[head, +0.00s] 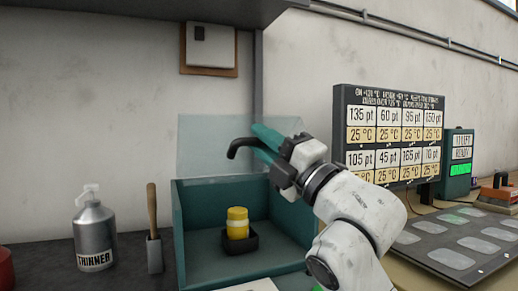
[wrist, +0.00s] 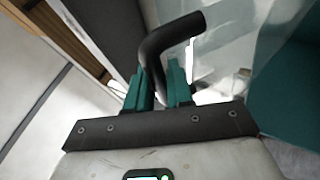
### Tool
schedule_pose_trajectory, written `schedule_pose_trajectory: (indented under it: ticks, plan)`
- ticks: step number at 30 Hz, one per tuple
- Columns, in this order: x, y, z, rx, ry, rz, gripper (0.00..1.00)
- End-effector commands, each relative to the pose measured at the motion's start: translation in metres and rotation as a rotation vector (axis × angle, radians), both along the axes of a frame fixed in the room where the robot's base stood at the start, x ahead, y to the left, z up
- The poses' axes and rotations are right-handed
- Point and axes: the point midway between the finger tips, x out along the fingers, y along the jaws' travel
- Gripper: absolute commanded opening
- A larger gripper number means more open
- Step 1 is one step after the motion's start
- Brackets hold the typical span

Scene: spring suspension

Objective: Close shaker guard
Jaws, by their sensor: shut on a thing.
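The shaker is a teal open-topped box (head: 189,226) on the bench. Its clear guard (head: 205,140) stands raised, nearly upright, above the box. A bent black handle (head: 240,145) is in front of the clear panel, and it also shows in the wrist view (wrist: 172,36). My gripper (head: 266,143) is shut on this handle; in the wrist view the teal fingers (wrist: 160,85) sit on both sides of it. A yellow can (head: 237,222) stands in a black holder (head: 240,243) inside the box. My gripper hides part of the guard's right side.
A display board (head: 389,135) and a panel with pale patches (head: 450,257) are to the right. A dark shelf (head: 150,10) overhangs at the top.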

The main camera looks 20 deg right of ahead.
Motion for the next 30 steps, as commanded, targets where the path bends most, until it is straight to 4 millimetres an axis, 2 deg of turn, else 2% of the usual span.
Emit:
schedule_pose_trajectory:
  ticks: [1, 15, 22, 30]
  plan:
    - [-0.002, -0.001, -0.02, 0.001, -0.022, -0.001, 0.0]
    - [-0.019, -0.001, -0.096, 0.0, -0.014, -0.001, 0.0]
    - [-0.02, -0.001, -0.121, 0.0, -0.014, -0.001, 0.0]
    - [-0.019, -0.001, -0.132, 0.001, -0.014, -0.001, 0.0]
